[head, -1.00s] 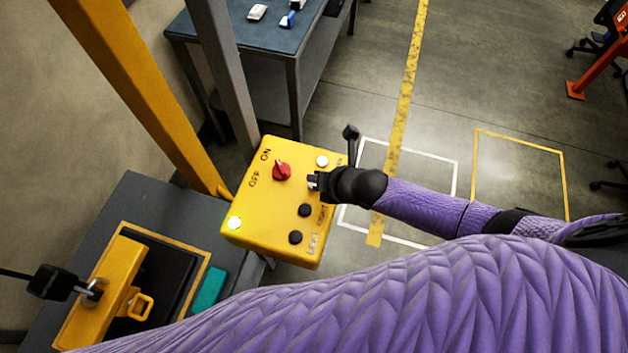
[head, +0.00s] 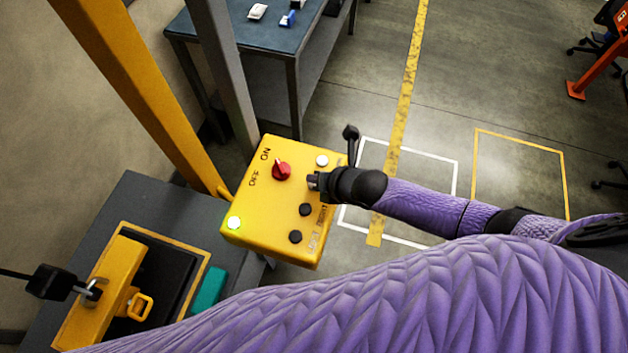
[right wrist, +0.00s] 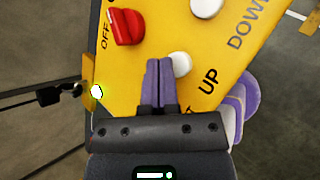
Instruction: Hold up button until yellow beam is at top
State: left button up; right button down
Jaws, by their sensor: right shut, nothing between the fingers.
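The yellow control box (head: 270,215) stands at the centre of the head view. My right gripper (head: 313,181) is shut and empty, with its tips at the box's face. In the right wrist view its fingers (right wrist: 160,82) lie against or just over the left side of the white button (right wrist: 181,64) beside the word UP. I cannot tell whether the button is pressed. A yellow block with a shackle (head: 115,285) sits in a dark recess at lower left, and a tall yellow post (head: 145,95) leans at upper left. Which is the beam is unclear. My left gripper is not in view.
The box also carries a red knob (head: 282,171), another white button (head: 322,161), black buttons (head: 296,237) and a lit green lamp (head: 234,222). A grey post (head: 222,70) and a blue-topped table (head: 255,35) stand behind.

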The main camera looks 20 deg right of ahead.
jog(key=shift+f, duration=0.25)
jog(key=shift+f+b, duration=0.45)
jog(key=shift+b, duration=0.05)
dwell(0.4)
dwell(5.5)
jog(key=shift+r+p, duration=0.85)
jog(key=shift+r, duration=0.05)
notch_tip(320, 180, up, 5)
jog(key=p, duration=0.5)
jog(key=shift+r, duration=0.1)
